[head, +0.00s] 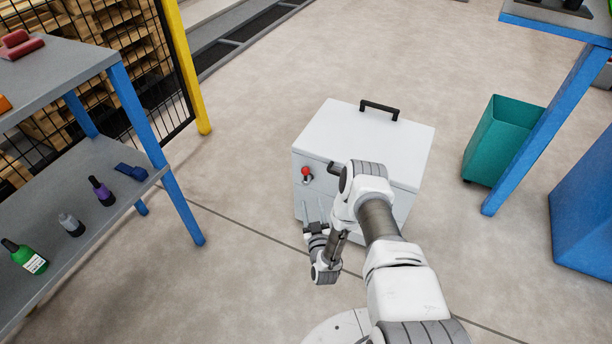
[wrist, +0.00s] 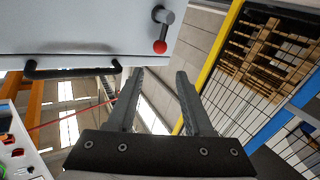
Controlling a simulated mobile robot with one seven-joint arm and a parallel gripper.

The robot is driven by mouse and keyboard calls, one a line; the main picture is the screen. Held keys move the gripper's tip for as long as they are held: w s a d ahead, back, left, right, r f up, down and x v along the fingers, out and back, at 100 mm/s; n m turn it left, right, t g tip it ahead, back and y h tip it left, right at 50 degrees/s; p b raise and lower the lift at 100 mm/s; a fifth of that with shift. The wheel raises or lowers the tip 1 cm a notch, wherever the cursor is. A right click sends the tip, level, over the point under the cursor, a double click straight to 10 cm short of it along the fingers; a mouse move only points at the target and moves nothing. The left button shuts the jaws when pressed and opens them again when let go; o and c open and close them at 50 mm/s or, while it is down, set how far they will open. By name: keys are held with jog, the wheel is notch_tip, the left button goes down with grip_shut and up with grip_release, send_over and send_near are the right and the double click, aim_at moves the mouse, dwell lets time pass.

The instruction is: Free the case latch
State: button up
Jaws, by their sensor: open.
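The white case (head: 362,139) stands on the floor in the middle of the head view, with its lid down.
A grey shelf with blue legs (head: 83,180) stands at left, holding bottles. A teal bin (head: 500,139) and a blue-legged table (head: 548,129) stand at right. A yellow post (head: 186,66) and mesh fence are behind. The floor around the case is clear.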

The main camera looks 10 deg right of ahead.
aim_at(306, 174)
jog(key=w+b, duration=0.1)
jog(key=w, duration=0.3)
jog(key=w+b, duration=0.2)
jog(key=w, duration=0.3)
jog(key=w+b, duration=0.1)
jog(key=w, duration=0.3)
jog(key=shift+w+d+f, duration=0.1)
jog(key=shift+w+d, duration=0.1)
jog(key=shift+d, duration=0.1)
jog(key=shift+w+b, duration=0.35)
jog(key=shift+w, duration=0.25)
grip_shut()
